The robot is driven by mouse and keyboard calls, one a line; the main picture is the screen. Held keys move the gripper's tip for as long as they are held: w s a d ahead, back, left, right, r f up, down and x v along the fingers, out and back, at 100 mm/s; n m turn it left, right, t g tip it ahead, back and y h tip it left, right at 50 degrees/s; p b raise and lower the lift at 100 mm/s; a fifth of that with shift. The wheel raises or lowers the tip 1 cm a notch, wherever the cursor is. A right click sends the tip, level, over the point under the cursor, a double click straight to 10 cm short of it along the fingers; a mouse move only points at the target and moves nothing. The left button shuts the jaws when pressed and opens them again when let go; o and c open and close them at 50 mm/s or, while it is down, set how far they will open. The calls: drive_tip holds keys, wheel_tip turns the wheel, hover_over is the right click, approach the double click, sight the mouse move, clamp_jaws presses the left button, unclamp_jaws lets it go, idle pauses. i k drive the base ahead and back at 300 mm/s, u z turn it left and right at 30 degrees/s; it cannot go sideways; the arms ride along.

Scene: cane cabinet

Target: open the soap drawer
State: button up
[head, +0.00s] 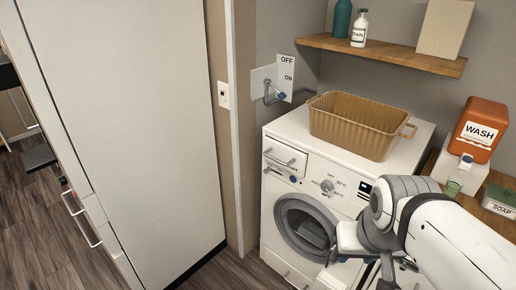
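The white washing machine (316,172) stands against the back wall. Its soap drawer (286,157) is at the upper left of the front panel, with a bar handle across it. The drawer front looks flush with the panel, so it appears closed. My arm comes in from the lower right, and my gripper (333,257) is low in front of the machine, below and to the right of the drawer and apart from it. The fingers are small and partly hidden by my wrist, so I cannot tell their opening.
A tan basket (355,125) sits on the machine. The round door (305,228) looks closed. An orange WASH container (478,130) and a SOAP box (499,199) stand at the right. A tall white cabinet (130,130) fills the left. The space before the drawer looks clear.

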sight(295, 160)
drive_tip(key=z, duration=0.05)
drive_tip(key=i, duration=1)
drive_tip(key=u, duration=0.1)
